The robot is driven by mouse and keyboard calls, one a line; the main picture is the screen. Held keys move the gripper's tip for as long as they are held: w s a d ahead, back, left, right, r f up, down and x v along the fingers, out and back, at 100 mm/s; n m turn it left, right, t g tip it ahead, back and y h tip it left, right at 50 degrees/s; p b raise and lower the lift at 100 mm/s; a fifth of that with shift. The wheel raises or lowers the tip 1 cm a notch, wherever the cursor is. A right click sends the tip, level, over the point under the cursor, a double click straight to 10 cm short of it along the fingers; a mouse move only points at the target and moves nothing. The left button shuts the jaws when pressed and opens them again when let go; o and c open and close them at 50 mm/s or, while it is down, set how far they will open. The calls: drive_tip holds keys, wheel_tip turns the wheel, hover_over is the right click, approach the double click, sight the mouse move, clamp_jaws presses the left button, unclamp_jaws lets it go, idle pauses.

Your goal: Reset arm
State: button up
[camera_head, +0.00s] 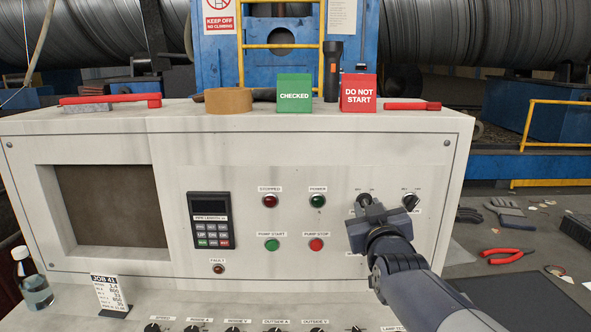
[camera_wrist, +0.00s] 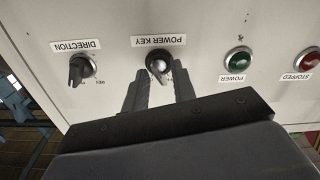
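My gripper (camera_head: 367,203) is in front of the right part of the control panel (camera_head: 340,180), close to its face. In the wrist view my gripper (camera_wrist: 157,82) has its two dark fingers apart, with a gap between the tips. The power key switch (camera_wrist: 158,66), a silver and black knob under an upside-down label, sits just beyond that gap. I cannot tell whether the fingers touch it. In the head view my gripper hides most of that switch. The direction knob (camera_wrist: 81,69) is beside it and also shows in the head view (camera_head: 411,203).
Lamps and pump buttons (camera_head: 316,245) are left of my gripper. A sloped shelf with knobs (camera_head: 232,328) lies below. A green "checked" sign (camera_head: 294,94), a red "do not start" sign (camera_head: 359,93) and a flashlight (camera_head: 333,70) stand on top. Red pliers (camera_head: 507,256) lie at right.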

drive_tip(key=m+p, duration=0.4)
drive_tip(key=shift+r+m+p, duration=0.25)
drive_tip(key=shift+m+p, duration=0.05)
drive_tip(key=m+p, duration=0.4)
drive_tip(key=p, duration=0.1)
drive_tip(key=shift+d, duration=0.1)
drive_tip(key=s, duration=0.1)
drive_tip(key=s+b, duration=0.1)
drive_tip(key=s, duration=0.2)
drive_tip(key=shift+s+f, duration=0.2)
drive_tip(key=shift+f, duration=0.05)
